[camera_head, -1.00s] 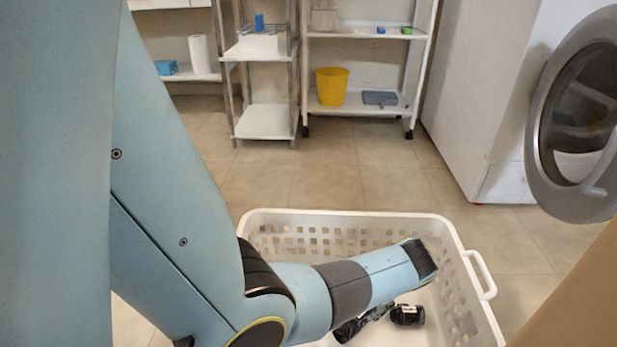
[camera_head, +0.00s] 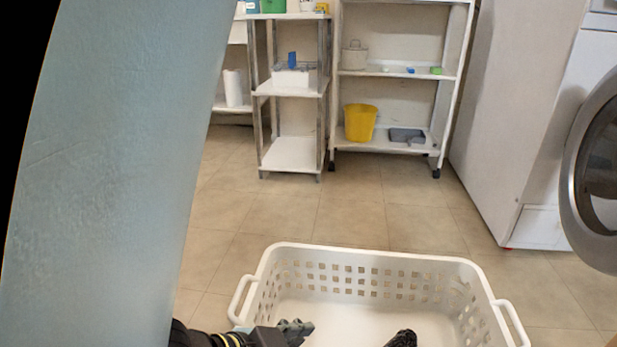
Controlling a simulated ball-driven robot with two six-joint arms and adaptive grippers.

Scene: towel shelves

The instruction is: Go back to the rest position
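My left arm fills the left side of the head view. Its gripper (camera_head: 295,331) is low in the picture, over the left part of a white laundry basket (camera_head: 370,256). The gripper is cut by the bottom edge, and I cannot tell whether its fingers are apart or shut. No held item shows at it. A small black thing (camera_head: 403,339) shows at the bottom edge against the basket's inside, and I cannot tell what it is. I cannot make out my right gripper.
White shelves (camera_head: 292,152) stand at the back, with a yellow bucket (camera_head: 360,122) and a grey tray (camera_head: 407,135) on a low shelf of the wheeled rack. A washing machine with an open round door (camera_head: 582,185) is at the right. The tiled floor (camera_head: 330,215) between is clear.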

